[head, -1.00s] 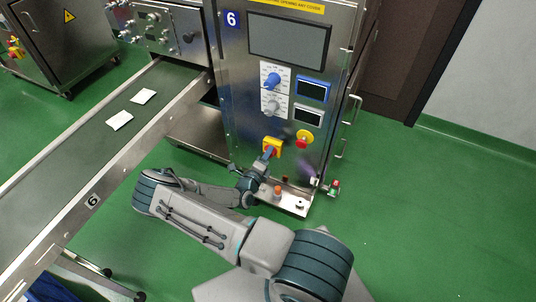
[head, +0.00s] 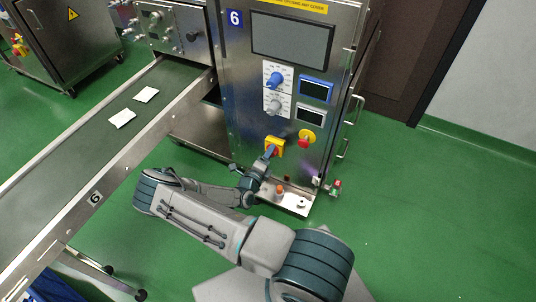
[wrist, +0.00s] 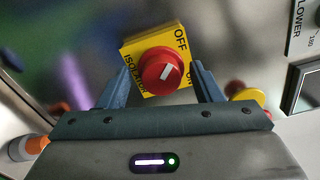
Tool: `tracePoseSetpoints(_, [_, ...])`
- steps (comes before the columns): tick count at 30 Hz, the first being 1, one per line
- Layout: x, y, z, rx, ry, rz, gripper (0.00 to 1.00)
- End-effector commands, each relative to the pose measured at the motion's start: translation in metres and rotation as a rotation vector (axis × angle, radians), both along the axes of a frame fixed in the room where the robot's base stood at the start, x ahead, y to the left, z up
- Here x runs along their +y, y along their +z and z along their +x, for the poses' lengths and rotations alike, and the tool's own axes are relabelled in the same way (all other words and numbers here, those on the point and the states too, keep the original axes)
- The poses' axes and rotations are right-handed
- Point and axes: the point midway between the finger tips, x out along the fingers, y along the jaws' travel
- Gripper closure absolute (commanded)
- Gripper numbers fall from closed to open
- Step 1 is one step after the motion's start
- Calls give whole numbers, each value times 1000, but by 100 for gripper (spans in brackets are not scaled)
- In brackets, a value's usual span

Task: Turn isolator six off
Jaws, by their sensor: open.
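Isolator six is a red rotary knob (wrist: 163,71) on a yellow plate (wrist: 133,50) in the wrist view. The plate reads OFF at upper right, ON at lower right and ISOLATOR along the left. A white mark on the knob slants towards the upper right, between the two words. In the head view the yellow isolator (head: 274,146) is low on the steel cabinet marked 6 (head: 232,75), partly covered by my gripper. My gripper (wrist: 159,68) is open, with one finger on each side of the knob. I cannot tell if either finger touches it.
A red button on yellow (head: 307,138) is right of the isolator. Blue (head: 274,80) and grey dials (head: 273,105) and small displays sit above. A small ledge with an orange knob (head: 280,190) is below. A conveyor (head: 60,160) with two teabags runs left.

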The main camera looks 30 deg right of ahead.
Motion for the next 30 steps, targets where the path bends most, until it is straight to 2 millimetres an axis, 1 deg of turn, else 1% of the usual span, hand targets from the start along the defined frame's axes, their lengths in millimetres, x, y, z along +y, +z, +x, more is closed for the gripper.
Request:
tracePoseSetpoints(4, [17, 1, -12, 1, 3, 1, 41])
tracePoseSetpoints(12, [67, 2, -49, 2, 5, 1, 41])
tracePoseSetpoints(18, [95, 1, -71, 0, 4, 1, 41])
tracePoseSetpoints(21, [103, 1, -77, 1, 4, 1, 41])
tracePoseSetpoints(24, [107, 0, -80, 0, 3, 0, 41])
tracePoseSetpoints(30, [108, 0, -81, 0, 3, 0, 41])
